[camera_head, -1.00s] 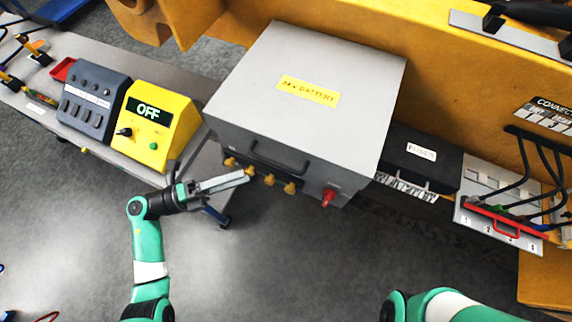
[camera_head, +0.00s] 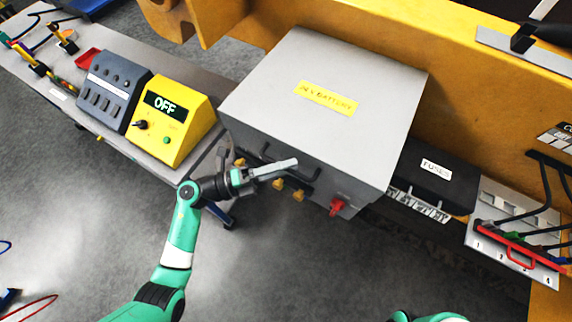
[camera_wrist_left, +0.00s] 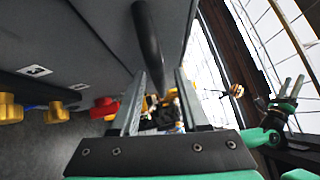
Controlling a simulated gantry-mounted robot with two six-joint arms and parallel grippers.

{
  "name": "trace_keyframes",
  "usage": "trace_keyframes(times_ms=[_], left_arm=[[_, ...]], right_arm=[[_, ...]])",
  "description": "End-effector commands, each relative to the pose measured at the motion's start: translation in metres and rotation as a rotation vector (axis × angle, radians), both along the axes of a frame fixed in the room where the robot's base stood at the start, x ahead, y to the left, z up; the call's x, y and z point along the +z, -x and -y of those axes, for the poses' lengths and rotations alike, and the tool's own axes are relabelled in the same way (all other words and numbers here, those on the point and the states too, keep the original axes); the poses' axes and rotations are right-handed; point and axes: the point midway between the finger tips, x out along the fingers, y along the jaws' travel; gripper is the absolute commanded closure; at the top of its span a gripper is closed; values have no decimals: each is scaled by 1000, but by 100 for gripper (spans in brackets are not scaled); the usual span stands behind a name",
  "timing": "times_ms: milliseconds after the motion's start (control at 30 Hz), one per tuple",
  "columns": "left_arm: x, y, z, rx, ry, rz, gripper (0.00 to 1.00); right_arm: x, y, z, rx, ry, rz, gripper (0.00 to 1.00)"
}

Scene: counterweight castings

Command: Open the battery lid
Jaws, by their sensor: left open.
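The grey battery box has a flat grey lid (camera_head: 335,75) with a yellow label (camera_head: 328,97), and the lid lies closed. A black handle (camera_head: 313,176) is on the front, partly hidden by my left gripper (camera_head: 296,162). In the left wrist view, the handle (camera_wrist_left: 148,40) runs down between the two separated fingers of my left gripper (camera_wrist_left: 161,74). The fingers are open; I cannot tell whether they touch the handle. My right gripper (camera_wrist_left: 292,82) shows small at the right of the left wrist view, its fingers apart and empty.
Brass knobs (camera_head: 298,196) and a red knob (camera_head: 337,207) stick out below the handle. A yellow OFF switch box (camera_head: 172,128) stands on the bench at left. A black fuse box (camera_head: 432,175) and a cable panel (camera_head: 512,235) are at right. The floor in front is clear.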

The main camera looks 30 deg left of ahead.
Motion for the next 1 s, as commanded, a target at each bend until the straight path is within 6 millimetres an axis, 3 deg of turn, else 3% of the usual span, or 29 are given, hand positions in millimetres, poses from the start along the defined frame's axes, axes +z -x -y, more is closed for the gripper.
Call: trace_keyframes(times_ms=[233, 500, 1000], left_arm=[[0, -1, 1, 1, 0, 0, 55], [0, -1, 1, 0, 0, 0, 100], [0, -1, 1, 0, 0, 0, 100]], right_arm=[[0, 0, 0, 0, 0, 0, 50], [0, 0, 0, 0, 0, 0, 50], [0, 0, 0, 0, 0, 0, 50]])
